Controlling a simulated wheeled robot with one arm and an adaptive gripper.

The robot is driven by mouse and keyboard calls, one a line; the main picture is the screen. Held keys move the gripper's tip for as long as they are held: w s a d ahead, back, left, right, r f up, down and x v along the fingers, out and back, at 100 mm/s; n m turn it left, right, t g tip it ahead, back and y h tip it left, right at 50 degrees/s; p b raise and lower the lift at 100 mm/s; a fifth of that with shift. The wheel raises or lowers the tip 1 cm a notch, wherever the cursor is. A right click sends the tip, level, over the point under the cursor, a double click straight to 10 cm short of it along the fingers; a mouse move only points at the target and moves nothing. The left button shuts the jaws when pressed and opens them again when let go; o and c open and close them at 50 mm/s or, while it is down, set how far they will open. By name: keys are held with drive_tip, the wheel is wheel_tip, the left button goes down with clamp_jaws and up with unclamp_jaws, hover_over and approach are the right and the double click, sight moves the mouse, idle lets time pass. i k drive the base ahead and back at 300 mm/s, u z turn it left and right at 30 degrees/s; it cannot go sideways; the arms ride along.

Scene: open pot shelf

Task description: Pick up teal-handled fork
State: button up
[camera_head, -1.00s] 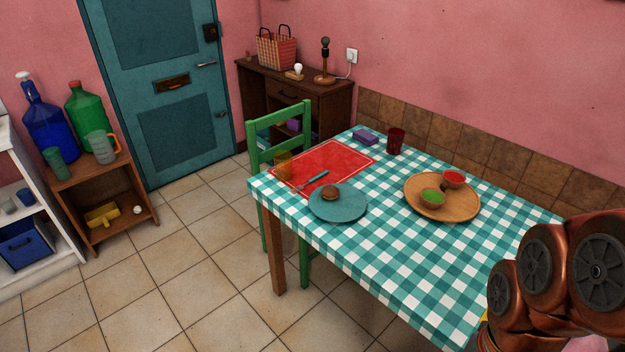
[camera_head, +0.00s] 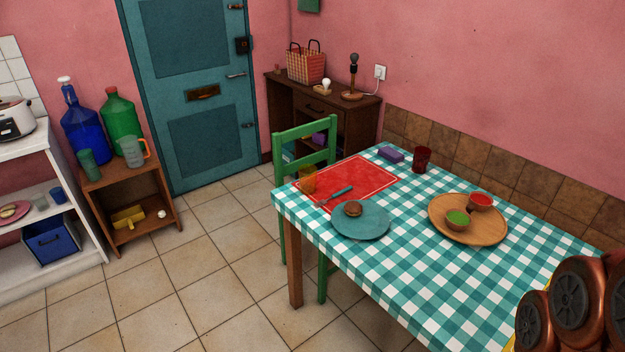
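The teal-handled fork (camera_head: 336,195) lies on the red placemat (camera_head: 372,177) near the left end of the checkered table. Its handle points up and to the right, and its tines point toward the left front. A teal plate (camera_head: 375,222) with a small brown bun (camera_head: 352,208) sits just in front of it. An amber cup (camera_head: 308,180) stands to the fork's left on the mat. Copper-coloured links of my arm show at the bottom right, well apart from the fork. My gripper is not in view.
A dark red cup (camera_head: 422,160) and a purple block (camera_head: 391,154) stand at the table's back. A green chair (camera_head: 305,139) is at the left end. Tiled floor left of the table is clear.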

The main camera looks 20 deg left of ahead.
sight(344, 190)
drive_tip(key=u, duration=0.55)
drive_tip(key=i, duration=0.65)
drive_tip(key=u, duration=0.9)
drive_tip(key=i, duration=0.7)
drive_tip(key=u, duration=0.05)
